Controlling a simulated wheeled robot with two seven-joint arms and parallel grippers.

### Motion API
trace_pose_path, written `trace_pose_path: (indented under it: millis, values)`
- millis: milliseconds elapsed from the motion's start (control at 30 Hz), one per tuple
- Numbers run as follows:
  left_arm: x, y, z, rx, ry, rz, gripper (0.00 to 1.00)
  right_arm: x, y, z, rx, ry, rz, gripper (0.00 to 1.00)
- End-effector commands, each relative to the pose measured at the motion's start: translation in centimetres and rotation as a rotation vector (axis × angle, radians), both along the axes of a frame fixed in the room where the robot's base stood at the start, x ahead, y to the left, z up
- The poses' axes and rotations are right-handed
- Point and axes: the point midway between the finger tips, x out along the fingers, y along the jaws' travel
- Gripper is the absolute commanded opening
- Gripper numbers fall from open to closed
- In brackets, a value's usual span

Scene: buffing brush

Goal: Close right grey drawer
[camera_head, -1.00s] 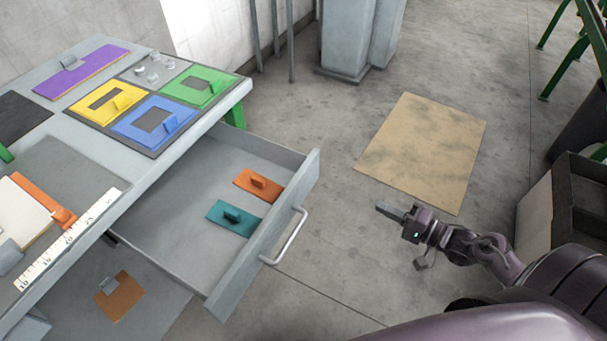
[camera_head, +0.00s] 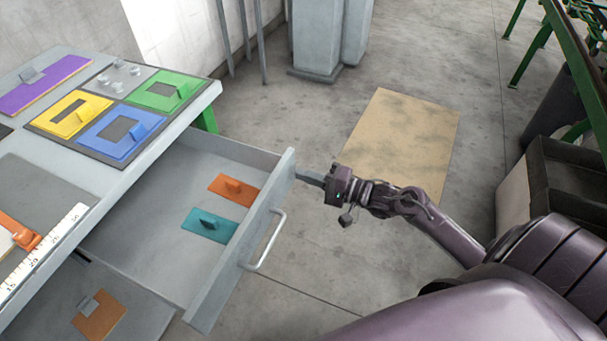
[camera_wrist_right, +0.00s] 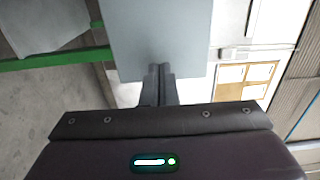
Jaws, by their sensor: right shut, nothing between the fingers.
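The grey drawer (camera_head: 160,235) under the table stands open. An orange tool (camera_head: 234,189) and a teal tool (camera_head: 209,225) lie in it. Its front panel (camera_head: 240,255) has a silver bar handle (camera_head: 268,242). My right gripper (camera_head: 312,178) is shut and empty, its fingertips at the outer side of the front panel near its far end, beyond the handle. In the right wrist view the shut fingers (camera_wrist_right: 160,78) point at the grey panel (camera_wrist_right: 158,35). I cannot tell whether they touch it. My left gripper is not in view.
The tabletop (camera_head: 185,135) holds purple, yellow, blue and green pieces and a white ruler (camera_head: 45,250). Another orange piece (camera_head: 99,315) lies lower down, left of the drawer. A tan sheet (camera_head: 400,145) lies on the floor. A dark bin (camera_head: 570,175) stands at right.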

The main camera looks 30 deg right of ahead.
Motion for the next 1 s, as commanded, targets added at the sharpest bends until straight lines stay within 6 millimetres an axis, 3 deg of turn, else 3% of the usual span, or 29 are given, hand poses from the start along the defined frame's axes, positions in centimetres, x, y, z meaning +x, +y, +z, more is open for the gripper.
trace_pose_path:
  millis: [667, 867, 1000]
  values:
    - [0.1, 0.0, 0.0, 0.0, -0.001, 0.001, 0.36, 1.3, 1.0, 0.1, 0.0, -0.002, -0.001, 0.0]
    - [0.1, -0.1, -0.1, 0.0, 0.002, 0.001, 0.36, 3.7, 2.8, 0.1, 0.003, -0.004, 0.0, 0.0]
    - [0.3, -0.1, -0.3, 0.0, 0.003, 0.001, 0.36, 6.3, 4.9, 0.1, 0.004, -0.005, 0.0, 0.0]
